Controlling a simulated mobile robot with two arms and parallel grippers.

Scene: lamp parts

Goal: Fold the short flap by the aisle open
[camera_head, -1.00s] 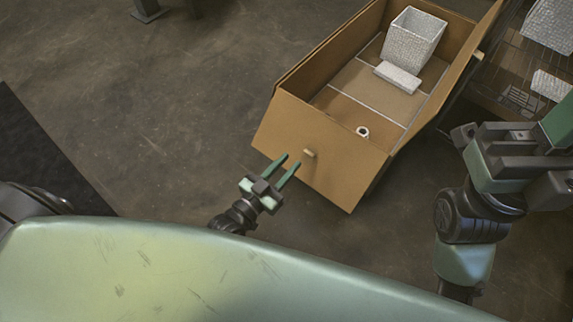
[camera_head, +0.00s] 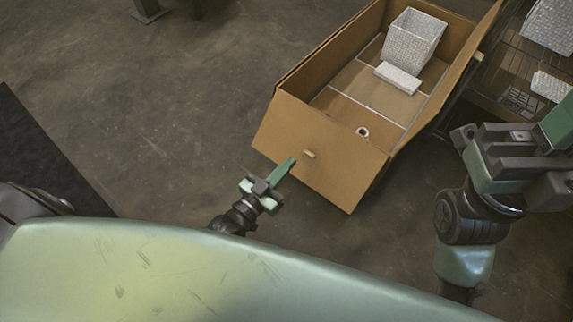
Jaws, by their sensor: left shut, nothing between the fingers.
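An open cardboard box (camera_head: 388,150) stands at the upper right. Its short flap (camera_head: 318,150) at the near end hangs outward and down, with a small tan tab (camera_head: 309,154) on it. My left gripper (camera_head: 291,161) is shut and empty, its fingertips in front of the flap, just left of the tab. I cannot tell whether the fingertips touch the flap. My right gripper (camera_head: 520,150) is at the right edge, away from the flap; its fingertips are not clearly seen.
A wire rack (camera_head: 510,75) with white textured pieces stands right of the box.

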